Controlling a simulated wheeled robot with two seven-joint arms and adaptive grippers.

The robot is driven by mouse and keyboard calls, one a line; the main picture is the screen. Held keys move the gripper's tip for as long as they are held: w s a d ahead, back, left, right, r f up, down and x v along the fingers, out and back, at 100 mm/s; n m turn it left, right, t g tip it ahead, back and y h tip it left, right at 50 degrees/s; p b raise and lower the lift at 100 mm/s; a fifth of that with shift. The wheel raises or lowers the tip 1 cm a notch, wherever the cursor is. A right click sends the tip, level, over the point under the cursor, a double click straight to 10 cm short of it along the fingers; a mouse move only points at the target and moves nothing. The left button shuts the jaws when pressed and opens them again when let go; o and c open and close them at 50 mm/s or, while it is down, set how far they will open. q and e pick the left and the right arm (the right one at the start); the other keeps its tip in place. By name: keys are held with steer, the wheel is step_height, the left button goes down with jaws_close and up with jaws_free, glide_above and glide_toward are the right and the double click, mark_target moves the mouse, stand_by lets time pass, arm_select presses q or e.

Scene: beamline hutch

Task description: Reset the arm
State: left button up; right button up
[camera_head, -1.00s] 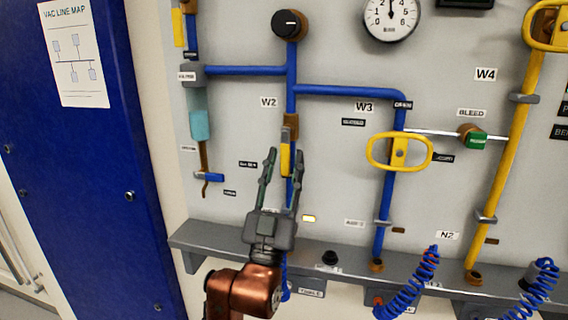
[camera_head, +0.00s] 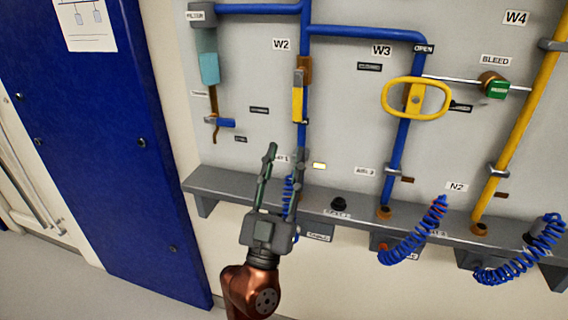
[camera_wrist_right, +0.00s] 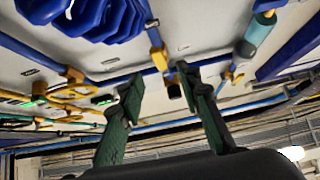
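My right gripper (camera_head: 284,158) is in the lower middle of the head view, pointing up in front of the panel's ledge. Its two fingers are spread apart with nothing between them. The right wrist view also shows the open fingers (camera_wrist_right: 158,92), with the panel's pipes beyond. Beyond the fingertips in the head view is the vertical blue pipe with a yellow valve handle (camera_head: 298,103) at W2. The gripper looks clear of it, though the depth is hard to judge. My left gripper is in neither view.
A grey ledge (camera_head: 235,186) runs along the panel bottom. Coiled blue hoses (camera_head: 415,236) hang from it at the right. A yellow oval handle (camera_head: 388,98) sits at W3 and a green-tagged bleed valve (camera_head: 497,90) to its right. A blue cabinet door (camera_head: 85,130) stands at the left.

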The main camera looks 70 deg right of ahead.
steer(key=shift+a+f, duration=0.3)
stand_by(0.5)
